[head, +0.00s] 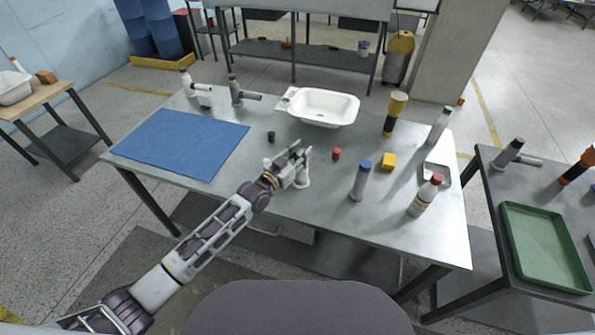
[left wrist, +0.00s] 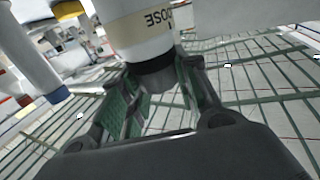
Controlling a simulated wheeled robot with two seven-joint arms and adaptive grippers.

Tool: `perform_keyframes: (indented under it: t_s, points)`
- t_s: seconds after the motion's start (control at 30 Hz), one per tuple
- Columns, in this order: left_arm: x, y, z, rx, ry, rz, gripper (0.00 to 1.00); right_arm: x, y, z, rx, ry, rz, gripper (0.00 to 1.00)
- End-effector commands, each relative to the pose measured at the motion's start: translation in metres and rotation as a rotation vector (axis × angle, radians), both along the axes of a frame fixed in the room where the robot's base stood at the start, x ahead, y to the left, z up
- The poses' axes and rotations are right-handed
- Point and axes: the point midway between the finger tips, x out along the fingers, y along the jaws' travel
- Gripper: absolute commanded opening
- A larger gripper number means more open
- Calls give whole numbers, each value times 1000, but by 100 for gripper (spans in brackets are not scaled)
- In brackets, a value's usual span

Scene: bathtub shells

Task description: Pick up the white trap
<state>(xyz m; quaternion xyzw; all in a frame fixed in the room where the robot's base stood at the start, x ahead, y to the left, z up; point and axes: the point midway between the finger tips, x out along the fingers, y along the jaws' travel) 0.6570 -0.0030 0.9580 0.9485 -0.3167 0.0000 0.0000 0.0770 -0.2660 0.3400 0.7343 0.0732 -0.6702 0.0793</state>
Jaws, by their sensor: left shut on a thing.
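The white trap (head: 303,180) is at the front middle of the steel table (head: 330,215), partly hidden by my left gripper (head: 296,154). In the left wrist view it is a thick white cylinder (left wrist: 130,14) with a cream lettered band and a dark end. My left gripper (left wrist: 160,95) is shut on the trap around that dark end. A broad pale part shows to the right of the cylinder. I cannot tell whether the trap touches the table. My right gripper is not in view.
A blue mat (head: 180,143) lies at the left. A small dark cap (head: 271,136) and a red cap (head: 336,154) lie close by. A blue-capped tube (head: 360,181) stands to the right. A white basin (head: 320,107) and two pipe fittings (head: 193,88) (head: 241,93) are behind.

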Motion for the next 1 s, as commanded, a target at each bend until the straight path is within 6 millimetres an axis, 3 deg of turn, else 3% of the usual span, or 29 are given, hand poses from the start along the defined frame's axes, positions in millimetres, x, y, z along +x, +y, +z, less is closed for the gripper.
perform_keyframes:
  t_s: [0.37,1.0]
  points:
    - [0,0,13,-2,-3,0,0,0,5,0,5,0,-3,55]
    - [0,0,94,-1,-2,0,0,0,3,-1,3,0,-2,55]
